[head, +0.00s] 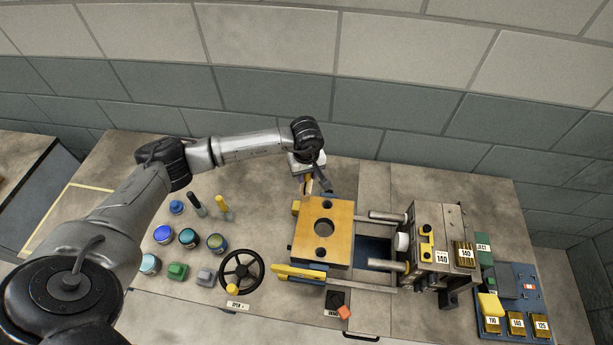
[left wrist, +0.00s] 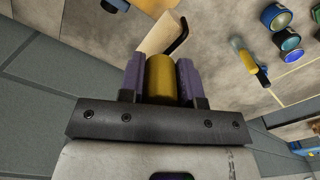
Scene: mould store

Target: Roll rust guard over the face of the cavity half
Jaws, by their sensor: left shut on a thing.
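My left gripper (head: 316,184) is at the back of the bench, just behind the mould. In the left wrist view its purple-lined jaws (left wrist: 161,82) are shut on the yellow handle (left wrist: 161,78) of a roller. The roller has a pale tan sleeve (left wrist: 160,36) and a bent black wire. In the head view the roller is small and partly hidden by the gripper. The mould's ochre block (head: 340,243), with a round hole in its top, lies in front of the gripper. A steel block (head: 453,222) labelled 140 stands apart to its right. I cannot tell which is the cavity half.
Several tins, including a blue-topped one (head: 163,234), stand left of the mould near upright brushes (head: 222,206). A black handwheel (head: 240,274) stands at the front. Steel guide pins (head: 388,216) stick out between the blocks. A blue tray (head: 512,285) with numbered blocks is at the right.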

